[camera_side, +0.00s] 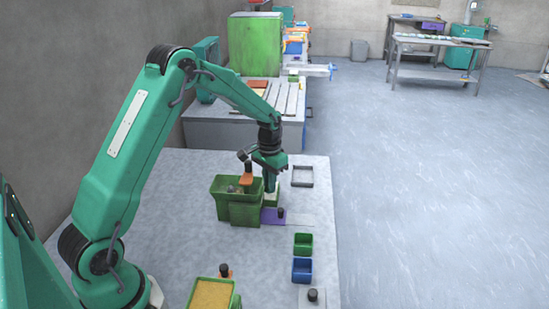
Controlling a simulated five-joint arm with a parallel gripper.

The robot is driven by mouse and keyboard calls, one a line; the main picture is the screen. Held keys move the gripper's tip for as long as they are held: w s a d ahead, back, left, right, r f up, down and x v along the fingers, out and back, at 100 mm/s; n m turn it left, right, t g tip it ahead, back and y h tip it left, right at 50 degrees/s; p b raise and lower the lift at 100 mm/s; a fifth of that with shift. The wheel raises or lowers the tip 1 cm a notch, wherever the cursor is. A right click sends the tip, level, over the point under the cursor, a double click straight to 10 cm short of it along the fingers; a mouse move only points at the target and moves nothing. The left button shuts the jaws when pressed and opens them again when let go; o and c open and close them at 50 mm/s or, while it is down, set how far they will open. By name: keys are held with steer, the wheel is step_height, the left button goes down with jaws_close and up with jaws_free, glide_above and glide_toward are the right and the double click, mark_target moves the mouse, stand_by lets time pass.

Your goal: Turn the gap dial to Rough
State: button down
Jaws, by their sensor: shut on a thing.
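The green machine (238,206) stands on the grey table, a boxy unit with an open top. My gripper (270,189) points straight down at the machine's right side, over a small green block (271,200). It is shut on what seems to be the gap dial there. The fingers hide the dial, and I cannot read its marks or its setting. An orange part with a black knob (247,177) stands upright at the machine's top, just left of my gripper. A purple plate (270,216) with a black knob (281,212) lies at the machine's foot.
A grey square frame (302,176) lies to the right. A green bin (303,243) and a blue bin (302,269) stand near the right edge. A green box of yellow powder (211,295) and a small black knob (313,295) are at the front. The table's left middle is clear.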

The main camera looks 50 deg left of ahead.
steer(key=shift+m, duration=0.4)
steer(key=m, duration=1.1)
steer(key=shift+m, duration=0.3)
stand_by(0.4)
steer(key=c, duration=1.5)
jaws_free()
steer(key=shift+r, duration=3.95)
